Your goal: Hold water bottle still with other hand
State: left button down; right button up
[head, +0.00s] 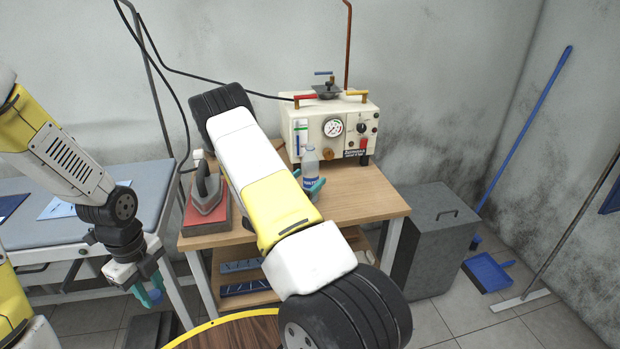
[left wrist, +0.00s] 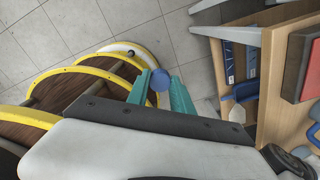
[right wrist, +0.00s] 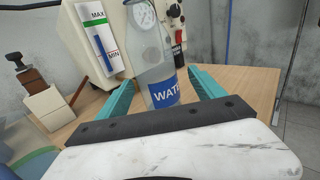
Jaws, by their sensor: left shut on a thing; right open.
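The water bottle (head: 310,170) stands upright on the wooden table, in front of the cream machine. It is clear with a blue label, and in the right wrist view the bottle (right wrist: 155,62) stands between the two teal fingers. My right gripper (right wrist: 162,84) is open around it, with gaps seen at the sides. In the head view my right arm hides most of this gripper (head: 311,182). My left gripper (head: 152,292) hangs low at the left, away from the table, shut on a small round blue thing (left wrist: 159,80) that looks like a cap.
The machine (head: 355,125) with gauge and levers stands behind the bottle. An iron (head: 204,188) sits on a red pad at the table's left. A grey ironing table (head: 90,180) is further left. A grey cabinet (head: 437,235) stands right of the table. Open shelves lie below.

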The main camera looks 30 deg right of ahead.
aim_at(315, 162)
jog(key=shift+w+x, duration=0.2)
jog(key=shift+x, duration=2.4)
jog(key=shift+a, duration=0.15)
grip_shut()
jog(key=shift+r, duration=0.3)
jog(key=shift+r, duration=1.55)
jog(key=s+a, duration=0.3)
jog(key=s, duration=0.4)
jog(key=s+a+r, duration=0.1)
jog(key=s+a, duration=0.2)
jog(key=s, duration=0.4)
jog(key=shift+s+r, duration=0.2)
jog(key=shift+s, duration=0.15)
